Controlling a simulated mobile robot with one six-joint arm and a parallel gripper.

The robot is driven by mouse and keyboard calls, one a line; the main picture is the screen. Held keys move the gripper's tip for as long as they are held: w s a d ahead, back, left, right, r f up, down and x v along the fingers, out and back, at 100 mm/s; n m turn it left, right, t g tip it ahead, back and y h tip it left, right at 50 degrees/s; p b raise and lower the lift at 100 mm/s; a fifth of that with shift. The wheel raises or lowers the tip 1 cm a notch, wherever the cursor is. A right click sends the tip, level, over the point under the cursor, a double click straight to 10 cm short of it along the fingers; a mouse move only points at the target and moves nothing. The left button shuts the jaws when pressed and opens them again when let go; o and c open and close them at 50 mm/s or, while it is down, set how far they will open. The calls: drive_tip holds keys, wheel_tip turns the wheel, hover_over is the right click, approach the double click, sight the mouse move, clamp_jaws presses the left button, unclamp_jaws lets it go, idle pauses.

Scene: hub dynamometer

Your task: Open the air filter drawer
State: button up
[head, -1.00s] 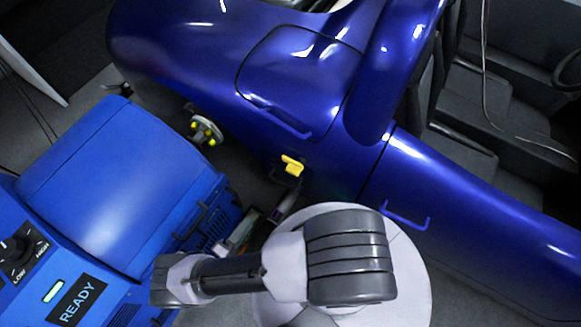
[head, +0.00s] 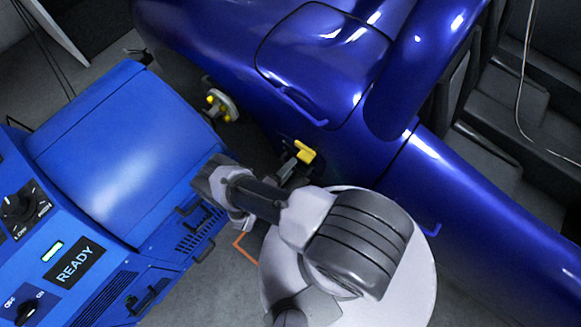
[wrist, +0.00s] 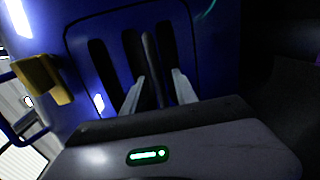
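I cannot pick out the air filter drawer for certain. In the wrist view my gripper (wrist: 158,90) has two pale fingers apart, pointing at a blue panel (wrist: 85,50) with a rounded outline and several dark upright slots. A grey bar (wrist: 150,60) shows between the fingers; I cannot tell whether they touch it. A yellow block (wrist: 42,80) is left of the panel. In the head view the fingers are not clear; my arm covers part of the gap between the blue machine (head: 110,150) and the blue car (head: 480,190).
The machine has a READY display (head: 76,262), knobs, a vented side (head: 190,240) and dark handles. A yellow lever (head: 305,152) and a wheel hub (head: 222,105) show at the car's side. An orange floor mark (head: 242,248) lies between machine and my base.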

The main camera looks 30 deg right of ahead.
drive_tip(key=shift+d, duration=0.2)
clamp_jaws()
drive_tip(key=shift+w, duration=0.1)
idle(1.2)
